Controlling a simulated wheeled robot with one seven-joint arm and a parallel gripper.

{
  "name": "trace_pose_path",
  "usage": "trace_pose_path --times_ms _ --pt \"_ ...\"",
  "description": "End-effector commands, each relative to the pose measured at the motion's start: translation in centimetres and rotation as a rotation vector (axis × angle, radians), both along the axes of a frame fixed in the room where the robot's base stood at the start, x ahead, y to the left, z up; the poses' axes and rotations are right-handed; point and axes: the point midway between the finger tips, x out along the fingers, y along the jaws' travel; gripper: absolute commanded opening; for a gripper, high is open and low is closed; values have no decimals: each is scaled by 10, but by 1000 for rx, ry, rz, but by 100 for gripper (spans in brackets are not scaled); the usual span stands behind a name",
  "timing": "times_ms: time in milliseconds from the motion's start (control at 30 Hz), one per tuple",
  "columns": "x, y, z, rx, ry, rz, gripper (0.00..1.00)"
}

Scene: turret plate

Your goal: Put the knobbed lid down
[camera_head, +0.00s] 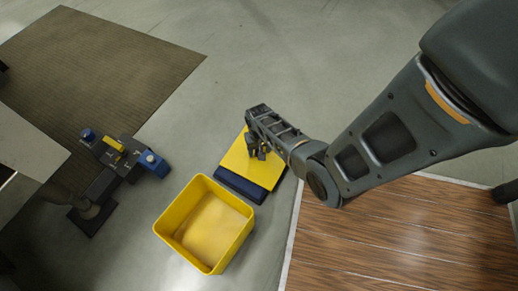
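My gripper (258,153) reaches down over a yellow-topped block with a dark blue side (236,162). Its fingers are small and dark here, and I cannot tell whether they are open or hold anything. I cannot make out a knobbed lid for sure; the gripper hides part of the yellow top. I cannot tell whether the fingers touch that top.
An open yellow bin (244,236) stands just in front of the block and looks empty. At left is a dark stand (107,181) with blue parts (152,162) and a yellow piece (113,145). A wooden surface (400,235) lies at right. The grey floor behind is clear.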

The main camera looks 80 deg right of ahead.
Motion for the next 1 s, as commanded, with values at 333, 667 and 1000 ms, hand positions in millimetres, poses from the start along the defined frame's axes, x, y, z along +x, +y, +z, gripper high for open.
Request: trace_pose_path --times_ms 333,667,1000 --pt "0 1 30 -1 -1 1 60" --pt "0 0 97 -2 -1 1 60" --pt "-1 7 121 -8 -7 13 60"
